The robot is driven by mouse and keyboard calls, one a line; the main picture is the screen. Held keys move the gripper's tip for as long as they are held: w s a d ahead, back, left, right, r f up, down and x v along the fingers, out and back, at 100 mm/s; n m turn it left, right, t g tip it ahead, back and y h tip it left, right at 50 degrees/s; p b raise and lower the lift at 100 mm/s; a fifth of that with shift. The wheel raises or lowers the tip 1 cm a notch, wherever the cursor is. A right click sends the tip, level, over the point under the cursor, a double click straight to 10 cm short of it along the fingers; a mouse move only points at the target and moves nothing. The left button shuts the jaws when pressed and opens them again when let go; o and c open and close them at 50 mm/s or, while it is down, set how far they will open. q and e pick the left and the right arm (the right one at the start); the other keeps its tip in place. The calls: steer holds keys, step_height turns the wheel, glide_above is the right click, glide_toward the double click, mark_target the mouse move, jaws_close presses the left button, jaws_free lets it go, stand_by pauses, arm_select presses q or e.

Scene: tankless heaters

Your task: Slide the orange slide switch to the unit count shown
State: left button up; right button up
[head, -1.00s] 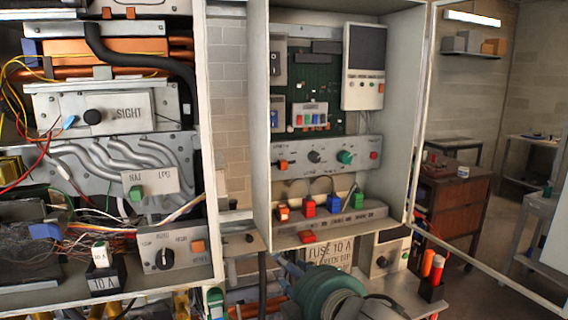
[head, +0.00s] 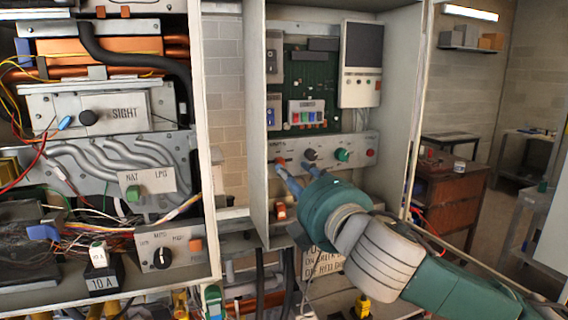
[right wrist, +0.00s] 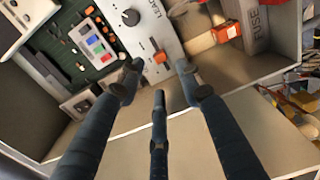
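The orange slide switch (right wrist: 159,57) sits on the grey control panel (right wrist: 142,38) in the right wrist view. In the head view it is at the left end of the same panel (head: 325,146), by my fingertips and hard to make out. My right gripper (head: 285,168) reaches up to that end of the panel. In the right wrist view the right gripper (right wrist: 158,78) has its fingers spread, with the switch between and beyond the fingertips. They look apart from it, and nothing is held. The unit count marks are too small to read. My left gripper is not in view.
A dark knob (head: 310,154), a green knob (head: 342,155) and a red button (head: 371,153) share the panel. A circuit board with coloured switches (head: 306,117) is above. The cabinet's side walls (head: 257,130) bound the space.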

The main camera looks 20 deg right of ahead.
mark_target(282, 163)
steer(key=w+p, duration=0.1)
steer(key=w, duration=0.5)
steer(key=shift+w+a+r+p, duration=0.1)
steer(key=shift+p, duration=0.3)
steer(key=shift+w, duration=0.6)
jaws_close()
